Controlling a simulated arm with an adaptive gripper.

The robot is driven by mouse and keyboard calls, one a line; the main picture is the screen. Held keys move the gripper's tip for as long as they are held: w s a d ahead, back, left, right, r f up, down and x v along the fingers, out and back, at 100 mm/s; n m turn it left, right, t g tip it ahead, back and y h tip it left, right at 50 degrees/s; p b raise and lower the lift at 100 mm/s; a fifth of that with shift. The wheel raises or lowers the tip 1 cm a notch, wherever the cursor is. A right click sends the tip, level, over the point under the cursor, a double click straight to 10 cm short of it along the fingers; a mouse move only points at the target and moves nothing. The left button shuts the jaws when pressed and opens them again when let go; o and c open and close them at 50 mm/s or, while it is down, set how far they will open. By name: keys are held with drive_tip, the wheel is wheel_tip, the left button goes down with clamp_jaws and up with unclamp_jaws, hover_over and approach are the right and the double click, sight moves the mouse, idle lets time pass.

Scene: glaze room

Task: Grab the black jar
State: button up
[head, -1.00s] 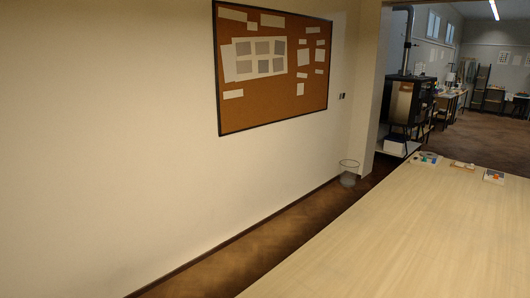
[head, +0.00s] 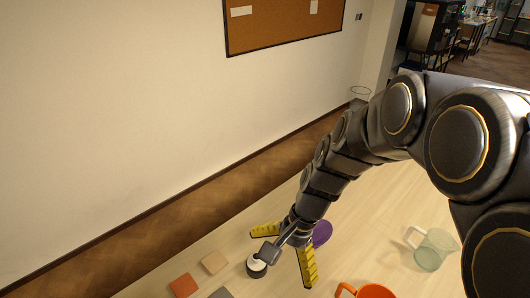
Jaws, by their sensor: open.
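A small round jar (head: 256,268), dark at the side with a pale top, stands on the pale wooden table in the head view. It is the only thing there that looks like the black jar, and part of it is hidden by my gripper. My gripper (head: 281,261) reaches down over it with its yellow-padded fingers spread wide. The jar shows between the two fingers, toward the near left. No contact is visible, and I cannot tell the height of the fingers above the table.
An orange-red mug (head: 372,291) and a clear greenish pitcher (head: 432,252) stand to the right. A purple round thing (head: 322,233) is close behind my gripper, partly hidden. A rust tile (head: 183,286), a tan tile (head: 214,262) and a grey tile (head: 221,293) lie at left.

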drive_tip(key=w+a+f+m+y, duration=0.1)
drive_tip(key=w+a+f+m, duration=0.2)
drive_tip(key=w+f+m, duration=0.35)
drive_tip(key=m+t, duration=0.1)
drive_tip(key=m, duration=0.3)
hover_over(254, 263)
drive_tip(key=w+d, duration=0.1)
drive_tip(key=d, duration=0.2)
drive_tip(key=f, duration=0.9)
drive_tip(key=shift+a+f, duration=0.2)
drive_tip(key=shift+f, duration=0.2)
drive_tip(key=x, duration=0.7)
drive_tip(key=shift+s+a+f, duration=0.1)
drive_tip(key=shift+s+f, duration=0.1)
drive_tip(key=shift+f, duration=0.1)
drive_tip(key=c, duration=1.2)
